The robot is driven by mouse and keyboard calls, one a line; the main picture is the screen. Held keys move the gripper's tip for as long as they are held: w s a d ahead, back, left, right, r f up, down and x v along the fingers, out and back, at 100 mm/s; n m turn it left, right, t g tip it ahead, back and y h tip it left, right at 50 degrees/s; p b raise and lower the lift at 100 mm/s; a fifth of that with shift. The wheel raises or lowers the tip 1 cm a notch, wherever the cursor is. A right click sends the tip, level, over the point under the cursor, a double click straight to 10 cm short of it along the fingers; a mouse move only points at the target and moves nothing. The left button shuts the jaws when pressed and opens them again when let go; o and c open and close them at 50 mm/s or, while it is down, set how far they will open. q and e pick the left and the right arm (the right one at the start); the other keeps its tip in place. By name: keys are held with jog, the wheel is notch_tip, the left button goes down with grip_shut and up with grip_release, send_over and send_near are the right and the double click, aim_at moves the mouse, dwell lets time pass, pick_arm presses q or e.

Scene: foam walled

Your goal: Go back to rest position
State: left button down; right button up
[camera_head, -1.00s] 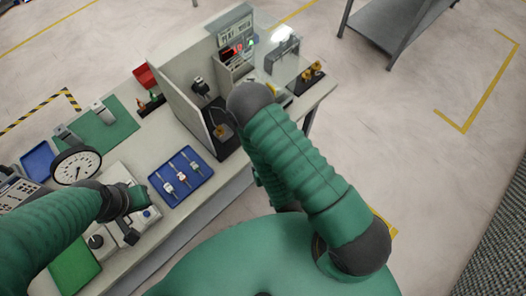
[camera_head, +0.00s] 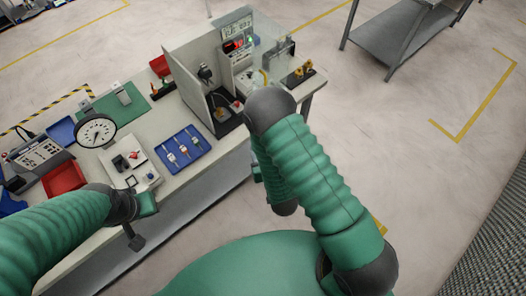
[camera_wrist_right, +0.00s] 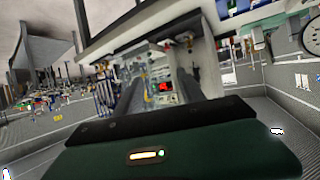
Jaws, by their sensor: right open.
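My left gripper (camera_head: 140,223) is at the lower left of the head view, over the front edge of the workbench (camera_head: 203,175). It looks empty. Its two fingers cannot be told apart, so its opening is unclear. My right arm is folded, with its elbow high at the centre right and its forearm pointing down.
The bench holds a blue tray with small parts (camera_head: 200,143), a round dial gauge (camera_head: 97,131), a white panel (camera_head: 148,170), a red bin (camera_head: 62,180) and a grey walled fixture (camera_head: 195,85). A grey shelf (camera_head: 400,38) stands behind. The floor at right is clear.

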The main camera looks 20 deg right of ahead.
pick_arm(q)
jog(key=s+b+x, duration=0.3)
jog(key=b+x, duration=1)
jog(key=b, duration=0.1)
jog(key=shift+w+f, duration=0.25)
jog(key=shift+f, duration=0.4)
pick_arm(e)
jog(key=s+d+n+g+y, duration=0.1)
jog(key=s+d+g, duration=0.2)
jog(key=s+g, duration=0.7)
jog(key=s, duration=0.3)
jog(key=shift+d+f+g, duration=0.2)
jog(key=shift+f+g, duration=0.05)
jog(key=shift+g, duration=0.05)
